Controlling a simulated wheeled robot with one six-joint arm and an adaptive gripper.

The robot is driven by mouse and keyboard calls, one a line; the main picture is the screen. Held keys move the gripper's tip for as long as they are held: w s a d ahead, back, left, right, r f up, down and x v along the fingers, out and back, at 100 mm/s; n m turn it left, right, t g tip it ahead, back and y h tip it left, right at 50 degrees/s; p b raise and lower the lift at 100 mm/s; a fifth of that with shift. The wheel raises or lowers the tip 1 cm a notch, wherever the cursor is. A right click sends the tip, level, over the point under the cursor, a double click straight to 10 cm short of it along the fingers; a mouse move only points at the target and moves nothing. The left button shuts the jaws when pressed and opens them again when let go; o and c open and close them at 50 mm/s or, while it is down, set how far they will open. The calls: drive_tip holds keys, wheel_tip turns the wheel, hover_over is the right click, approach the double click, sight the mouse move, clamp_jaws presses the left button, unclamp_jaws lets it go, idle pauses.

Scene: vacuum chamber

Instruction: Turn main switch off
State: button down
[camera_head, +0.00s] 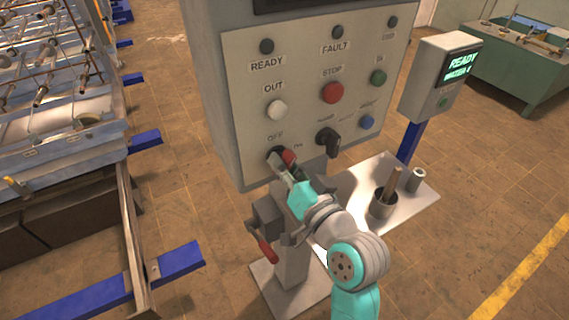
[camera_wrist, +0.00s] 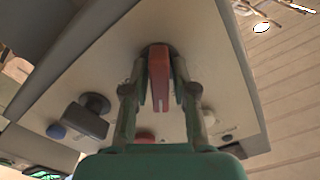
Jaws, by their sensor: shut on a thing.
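The main switch (camera_head: 288,157) is a red handle on a dark round base, low on the panel between the OFF and ON labels. My gripper (camera_head: 281,161) reaches up to it from below and covers part of it. In the wrist view the red switch handle (camera_wrist: 160,75) stands between the two fingers of my gripper (camera_wrist: 160,98). The fingers are closed on it from both sides. The exact angle of the switch relative to OFF and ON is hard to tell.
A black selector (camera_head: 328,141) sits right of the switch, also large in the wrist view (camera_wrist: 87,117). Above are a white OUT button (camera_head: 277,110) and red STOP button (camera_head: 332,93). Below stand a red-handled lever (camera_head: 266,250) and a metal shelf (camera_head: 412,197) with a cup (camera_head: 384,204).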

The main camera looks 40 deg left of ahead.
drive_tip(key=n, duration=0.6)
drive_tip(key=shift+n, duration=0.3)
idle(0.5)
drive_tip(key=c, duration=1.1)
unclamp_jaws()
drive_tip(key=shift+d, duration=0.1)
drive_tip(key=v, duration=1.1)
drive_tip(key=shift+s+d+f, duration=0.1)
drive_tip(key=shift+s+d, duration=0.1)
drive_tip(key=shift+d, duration=0.15)
